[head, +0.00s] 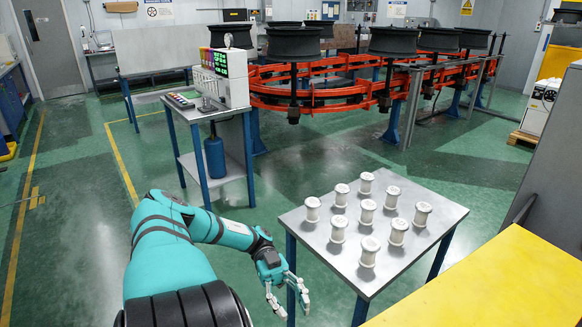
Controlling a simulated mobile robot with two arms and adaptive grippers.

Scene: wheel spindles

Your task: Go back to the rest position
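My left arm (165,250) comes in from the lower left. Its gripper (291,307) points down beside the left edge of the small metal table (300,228). The two fingers are apart, with nothing seen between them. Several white spindles stand upright in rows on the table, among them a front one (369,252), a middle one (367,211) and a left one (312,209). The gripper is to the left of the spindles and apart from them. My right gripper is not in view.
A yellow surface (500,285) lies at the lower right, close to the table. A blue-legged stand with an instrument (225,75) stands behind my arm. An orange conveyor (330,95) carrying dark wheels (293,42) runs across the back. Green floor is clear at left.

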